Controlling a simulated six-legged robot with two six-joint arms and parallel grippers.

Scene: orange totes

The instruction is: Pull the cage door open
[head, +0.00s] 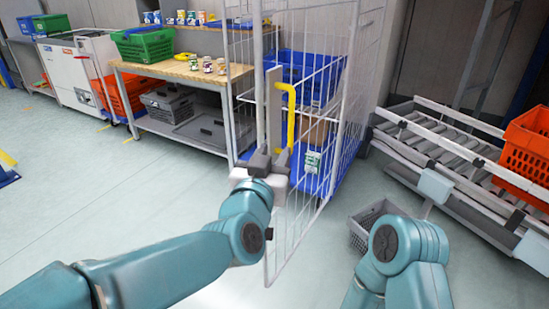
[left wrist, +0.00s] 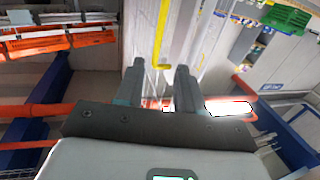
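The cage (head: 352,85) is a tall white wire frame with a blue base. Its wire door (head: 296,218) carries a grey upright plate (head: 273,108) and a bent yellow handle (head: 291,112). I cannot tell whether the door stands ajar. My left gripper (head: 270,160) is just below and left of the handle in the head view. In the left wrist view its two fingers (left wrist: 161,88) are apart with nothing between them, and the yellow handle (left wrist: 161,35) shows beyond the fingertips. Contact with the handle is not visible.
Inside the cage are a blue crate (head: 300,68) and a cardboard box (head: 316,130). A workbench (head: 180,75) with a green basket (head: 144,45) stands left. A roller conveyor (head: 440,155) and a grey basket (head: 366,222) are at right. Floor at left is clear.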

